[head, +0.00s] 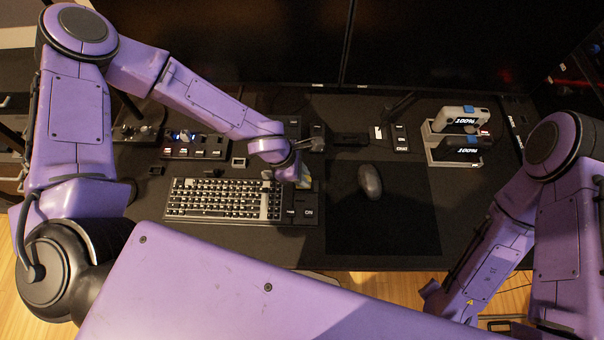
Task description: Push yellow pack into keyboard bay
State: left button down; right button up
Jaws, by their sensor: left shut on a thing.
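My left gripper (301,174) is over the right end of the keyboard (222,200), pointing down. It is shut on a small pale yellowish piece, which I take for the yellow pack (304,184); the fingers and wrist hide much of it. The dark bay block (300,213) with a small "ON" label forms the keyboard's right end, just below the pack in the picture. I cannot tell whether the pack touches the bay or is partly inside it. My right arm hangs at the right, and its gripper is not visible.
A dark mouse (370,181) lies on the black mat (385,228) right of the keyboard. A switch panel (195,146) stands behind the keyboard. A light rack (432,150) with two labelled packs stands at the back right. The front of the mat is clear.

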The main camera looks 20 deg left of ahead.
pick_arm(q)
jog(key=shift+f+b, duration=0.8)
jog(key=shift+f, duration=0.5)
jog(key=c, duration=0.9)
grip_release()
jog(key=shift+c, duration=0.2)
jog(key=p+v, duration=0.1)
jog(key=v, duration=0.9)
jog(key=shift+r+p, duration=0.3)
jog(key=shift+p, duration=0.05)
jog(key=shift+a, duration=0.15)
